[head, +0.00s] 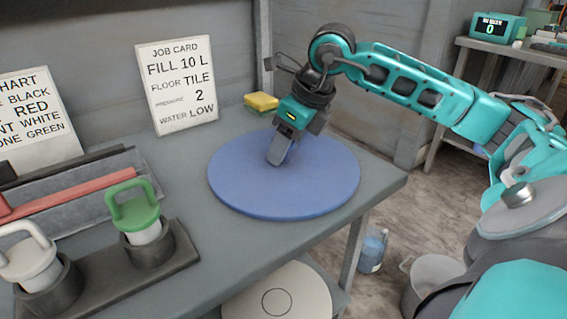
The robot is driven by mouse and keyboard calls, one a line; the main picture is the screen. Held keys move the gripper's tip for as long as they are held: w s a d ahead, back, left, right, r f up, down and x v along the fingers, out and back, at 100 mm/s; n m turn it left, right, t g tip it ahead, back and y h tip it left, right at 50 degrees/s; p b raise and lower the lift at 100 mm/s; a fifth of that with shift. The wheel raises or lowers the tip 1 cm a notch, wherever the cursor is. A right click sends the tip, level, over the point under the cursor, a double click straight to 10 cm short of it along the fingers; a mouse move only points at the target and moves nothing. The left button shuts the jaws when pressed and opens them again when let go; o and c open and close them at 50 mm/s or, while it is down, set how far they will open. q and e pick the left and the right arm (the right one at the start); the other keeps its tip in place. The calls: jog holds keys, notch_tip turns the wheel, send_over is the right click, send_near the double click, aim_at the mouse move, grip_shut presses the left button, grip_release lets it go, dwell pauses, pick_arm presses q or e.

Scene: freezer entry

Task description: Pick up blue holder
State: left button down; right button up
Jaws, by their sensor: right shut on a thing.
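The blue holder (325,185) is a wide, flat round disc at the right end of the grey workbench. It lies level, and I cannot tell whether it rests on the top or is slightly above it. My right gripper (278,158) reaches down to the middle of the disc, fingers pointing down. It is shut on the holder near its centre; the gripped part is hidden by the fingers. My left gripper is not in view.
A yellow sponge (261,102) lies behind the disc. The job card (178,85) leans on the wall. Green-handled (133,208) and white-handled (30,258) pieces stand in a rack at the left front. A white disc (278,297) lies below the bench. A bucket (432,280) and blue jug (373,250) stand on the floor.

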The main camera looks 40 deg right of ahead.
grip_shut()
jog(key=shift+r, duration=0.2)
